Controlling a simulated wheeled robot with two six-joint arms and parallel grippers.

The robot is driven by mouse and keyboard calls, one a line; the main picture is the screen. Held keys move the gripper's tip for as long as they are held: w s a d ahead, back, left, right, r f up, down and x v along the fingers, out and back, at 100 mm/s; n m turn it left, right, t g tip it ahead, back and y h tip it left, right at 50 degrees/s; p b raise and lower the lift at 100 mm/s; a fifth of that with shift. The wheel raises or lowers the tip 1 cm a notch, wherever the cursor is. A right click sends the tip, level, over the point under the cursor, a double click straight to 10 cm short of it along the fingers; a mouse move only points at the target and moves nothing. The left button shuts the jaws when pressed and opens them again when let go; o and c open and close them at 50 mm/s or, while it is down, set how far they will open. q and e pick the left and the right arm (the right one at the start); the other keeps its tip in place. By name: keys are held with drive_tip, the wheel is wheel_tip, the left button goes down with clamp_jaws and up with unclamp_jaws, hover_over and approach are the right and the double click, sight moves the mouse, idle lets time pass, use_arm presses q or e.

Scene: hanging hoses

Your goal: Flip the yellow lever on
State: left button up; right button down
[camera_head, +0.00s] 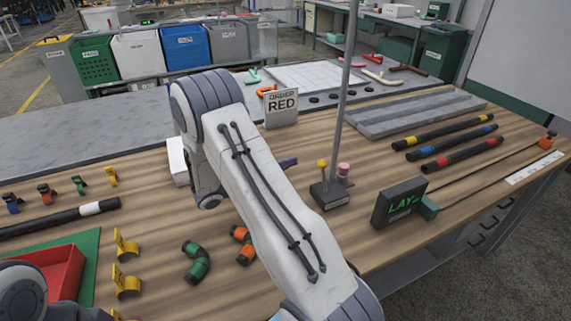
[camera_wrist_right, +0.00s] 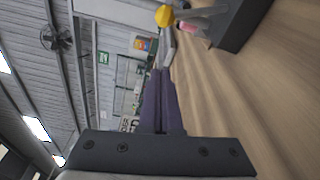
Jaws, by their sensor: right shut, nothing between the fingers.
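The yellow lever (camera_head: 322,164) has a round yellow knob and stands on a small dark box (camera_head: 331,196) on the wooden table, beside a pink knob (camera_head: 344,169). In the wrist view the yellow knob (camera_wrist_right: 165,16) shows at the top, with the pink knob (camera_wrist_right: 188,27) and the dark box (camera_wrist_right: 240,22) to its right. My right gripper (camera_head: 292,161) lies left of the lever, partly hidden behind my arm. Its purple fingers (camera_wrist_right: 159,72) are shut and empty, apart from the knob. My left gripper is out of view; only part of its arm shows at lower left.
A thin grey pole (camera_head: 344,80) rises behind the lever box. A dark LAY display (camera_head: 399,203) stands to the right, and an ORDER RED sign (camera_head: 281,108) behind. Hoses (camera_head: 447,140) lie at right; a red tray (camera_head: 55,275) sits at lower left.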

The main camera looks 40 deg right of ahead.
sight(324, 177)
drive_tip(key=d, duration=0.3)
drive_tip(key=s+d, duration=0.1)
drive_tip(key=d, duration=0.2)
drive_tip(key=shift+p, duration=0.4)
drive_tip(key=shift+s+r, duration=0.1)
drive_tip(key=shift+s, duration=0.3)
drive_tip(key=s+a, duration=0.1)
drive_tip(key=s+p, duration=0.1)
drive_tip(key=shift+s+a+r, duration=0.2)
drive_tip(key=shift+s+a, duration=0.15)
drive_tip(key=shift+s+a+r+m+b, duration=0.1)
drive_tip(key=shift+s+m+b, duration=0.1)
drive_tip(key=shift+m+b, duration=0.35)
